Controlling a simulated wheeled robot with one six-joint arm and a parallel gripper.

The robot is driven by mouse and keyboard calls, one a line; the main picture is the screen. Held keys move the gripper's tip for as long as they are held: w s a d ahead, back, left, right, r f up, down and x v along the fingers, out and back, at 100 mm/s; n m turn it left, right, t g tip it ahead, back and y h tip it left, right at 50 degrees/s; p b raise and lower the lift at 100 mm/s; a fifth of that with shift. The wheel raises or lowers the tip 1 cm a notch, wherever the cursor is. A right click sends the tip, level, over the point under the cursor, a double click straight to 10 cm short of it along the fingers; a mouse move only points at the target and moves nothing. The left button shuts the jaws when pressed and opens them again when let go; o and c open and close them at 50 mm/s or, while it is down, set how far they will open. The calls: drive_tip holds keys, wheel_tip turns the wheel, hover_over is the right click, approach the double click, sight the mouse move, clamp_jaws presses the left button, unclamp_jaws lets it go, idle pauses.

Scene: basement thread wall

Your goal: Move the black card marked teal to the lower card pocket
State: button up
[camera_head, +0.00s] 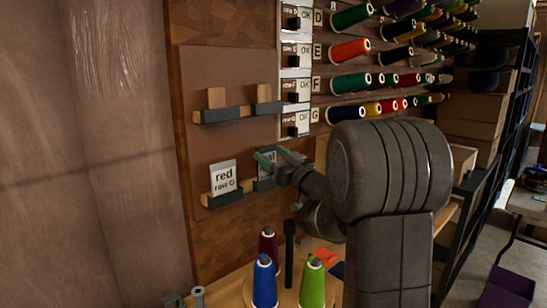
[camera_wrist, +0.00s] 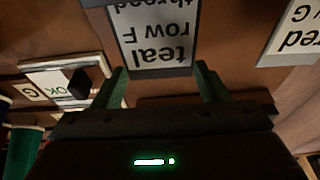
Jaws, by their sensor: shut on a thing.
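The card marked teal (camera_wrist: 152,45) has a pale face in a dark border and reads "teal row F thread", upside down in the wrist view. My gripper (camera_wrist: 162,76) has one green finger at each side of the card and is shut on it. In the head view my gripper (camera_head: 268,160) is at the right part of the lower card pocket (camera_head: 228,198), and the card (camera_head: 267,154) is mostly hidden by it. The card is upright, at or just above the pocket's right holder (camera_head: 264,185); I cannot tell whether its lower edge is seated.
A white "red" card (camera_head: 223,177) stands in the lower pocket's left holder. The upper pocket (camera_head: 225,115) holds two plain wooden pieces. Labelled switches (camera_head: 295,88) and thread spools (camera_head: 350,83) are at the right. A blue cone (camera_head: 264,282) and others stand below.

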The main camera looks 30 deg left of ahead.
drive_tip(key=shift+f, duration=0.1)
drive_tip(key=shift+f+b, duration=0.3)
drive_tip(key=o, duration=0.8)
drive_tip(key=shift+r, duration=0.1)
drive_tip(key=b+v, duration=0.1)
drive_tip(key=v, duration=1.3)
